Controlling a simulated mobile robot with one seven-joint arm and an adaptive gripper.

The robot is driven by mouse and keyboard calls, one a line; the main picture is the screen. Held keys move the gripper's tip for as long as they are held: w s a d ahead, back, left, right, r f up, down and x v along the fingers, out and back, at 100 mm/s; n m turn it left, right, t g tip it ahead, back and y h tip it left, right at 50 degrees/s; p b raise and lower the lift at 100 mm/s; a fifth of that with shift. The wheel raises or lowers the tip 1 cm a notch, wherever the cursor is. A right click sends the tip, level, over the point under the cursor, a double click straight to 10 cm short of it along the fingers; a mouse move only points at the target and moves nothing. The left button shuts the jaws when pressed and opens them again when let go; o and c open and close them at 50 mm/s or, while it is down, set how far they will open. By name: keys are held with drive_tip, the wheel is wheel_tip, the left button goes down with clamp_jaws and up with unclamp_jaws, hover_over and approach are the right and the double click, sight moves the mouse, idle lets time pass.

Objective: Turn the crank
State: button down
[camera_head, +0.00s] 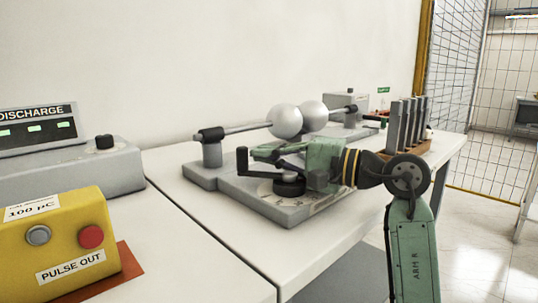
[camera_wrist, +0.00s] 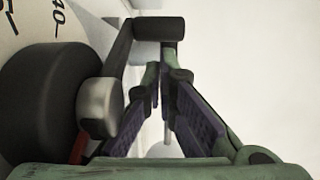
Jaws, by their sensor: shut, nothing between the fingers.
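The crank has a round black hub (camera_head: 289,188) on a grey base, with a dark arm reaching left to an upright black handle (camera_head: 242,160). In the wrist view the hub (camera_wrist: 40,105) fills the left side, and the crank arm (camera_wrist: 122,45) runs up to the dark handle (camera_wrist: 160,28). My gripper (camera_head: 256,152) lies above the hub, pointing left, with its tips close to the handle. In the wrist view its fingers (camera_wrist: 163,75) converge just short of the handle, shut and empty. I cannot tell whether the tips touch the crank.
Two silver spheres (camera_head: 299,118) on rods stand just behind the crank. A wooden rack (camera_head: 412,150) with upright grey plates stands at the right. A yellow button box (camera_head: 62,240) and a discharge display (camera_head: 35,130) are at the left. The white table's front area (camera_head: 240,235) is clear.

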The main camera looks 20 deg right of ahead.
drive_tip(key=shift+s+a+n+g+y+b, duration=0.15)
drive_tip(key=shift+a+n+g+y+b, duration=0.1)
drive_tip(key=shift+n+g+y, duration=0.35)
drive_tip(key=shift+s+a+n+g+y+b, duration=0.1)
drive_tip(key=shift+a+n+g+y+b, duration=0.1)
drive_tip(key=shift+n+g+y, duration=0.4)
